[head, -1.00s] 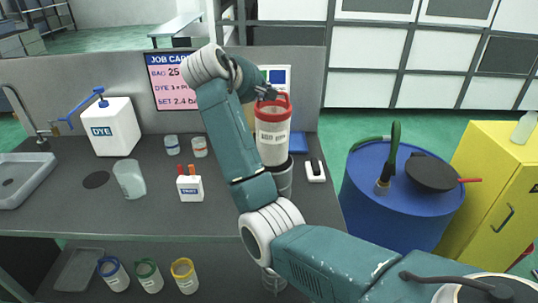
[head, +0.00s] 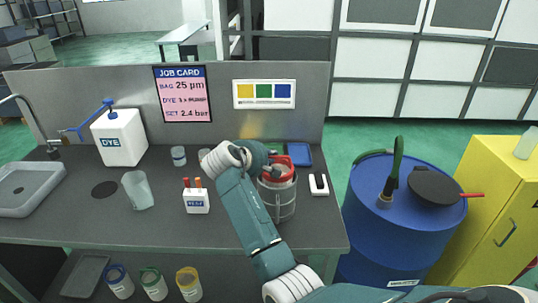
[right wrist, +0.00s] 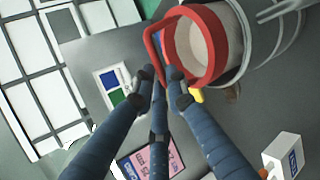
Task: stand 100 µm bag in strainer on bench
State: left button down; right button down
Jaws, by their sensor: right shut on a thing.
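A white filter bag with a red rim and handle (head: 284,177) sits upright in the grey strainer (head: 281,208) on the bench. Most of its body is hidden inside the strainer, and I cannot read its label. My right gripper (head: 272,165) is shut on the bag's red handle at the strainer's top. In the right wrist view the fingers (right wrist: 164,82) close on the handle beside the red ring (right wrist: 222,68), with the strainer (right wrist: 250,45) around the bag. My left gripper is not in view.
Left of the strainer stand a small white box with red-handled tools (head: 196,201), a clear beaker (head: 138,190) and a DYE container (head: 118,138). A blue tray (head: 299,154) and a white device (head: 318,184) lie close behind and right. Blue, green and yellow-rimmed bags (head: 153,284) stand below.

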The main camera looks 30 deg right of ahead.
jog(key=shift+r, duration=0.1)
jog(key=c, duration=1.7)
grip_release()
jog(key=shift+c, duration=0.2)
jog(key=b+v, duration=0.2)
jog(key=v, duration=1)
jog(key=shift+b, duration=0.35)
jog(key=shift+a, duration=0.1)
